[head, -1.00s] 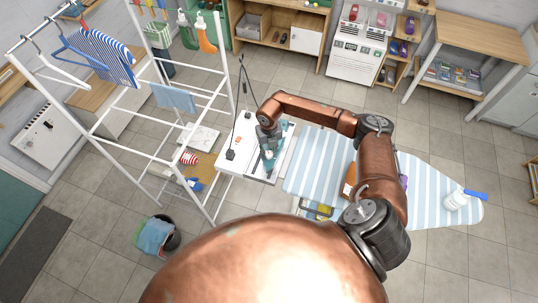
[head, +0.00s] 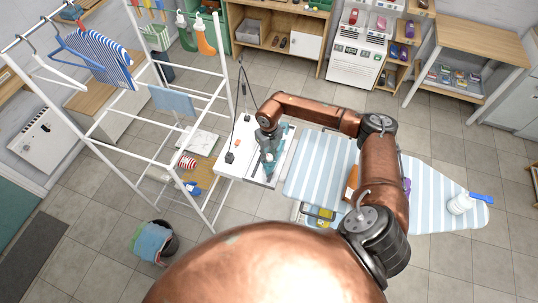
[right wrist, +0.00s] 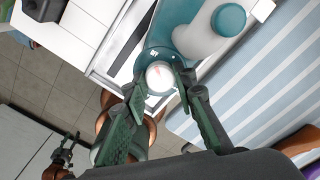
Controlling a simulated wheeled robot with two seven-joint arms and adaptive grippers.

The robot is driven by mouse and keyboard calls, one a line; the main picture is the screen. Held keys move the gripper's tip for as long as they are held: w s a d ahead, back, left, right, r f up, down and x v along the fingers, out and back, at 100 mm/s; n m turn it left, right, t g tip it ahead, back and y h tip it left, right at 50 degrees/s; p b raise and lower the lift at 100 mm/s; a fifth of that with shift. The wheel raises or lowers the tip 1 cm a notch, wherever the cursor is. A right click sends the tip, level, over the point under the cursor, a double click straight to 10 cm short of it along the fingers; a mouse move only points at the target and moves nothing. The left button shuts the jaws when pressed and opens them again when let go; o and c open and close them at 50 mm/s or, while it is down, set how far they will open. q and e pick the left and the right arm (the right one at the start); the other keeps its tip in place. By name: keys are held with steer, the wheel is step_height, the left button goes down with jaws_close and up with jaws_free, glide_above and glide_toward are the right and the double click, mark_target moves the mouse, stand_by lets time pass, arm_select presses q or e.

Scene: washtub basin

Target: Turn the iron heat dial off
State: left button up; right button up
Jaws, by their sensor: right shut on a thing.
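The teal iron (head: 270,163) rests on the white surface at the left end of the ironing board, partly covered by my right gripper (head: 268,147) in the head view. In the right wrist view, its round white heat dial (right wrist: 160,75) with a small red mark faces the camera. The fingers of my right gripper (right wrist: 160,82) sit on either side of the dial, shut on it. My left gripper (right wrist: 66,150) shows small and dark at the lower left of the right wrist view; its opening is too small to judge. The dial's exact setting is not readable.
The striped ironing board (head: 315,165) extends right, with a white spray bottle (head: 460,203) near its tip. A white drying rack (head: 130,130) stands at left. A bucket with cloths (head: 155,242) is on the floor. A dark cord (head: 241,95) rises behind the iron.

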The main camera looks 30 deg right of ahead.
mark_target(269, 156)
steer(key=o, duration=1.2)
steer(key=shift+c, duration=0.2)
step_height(269, 156, up, 12)
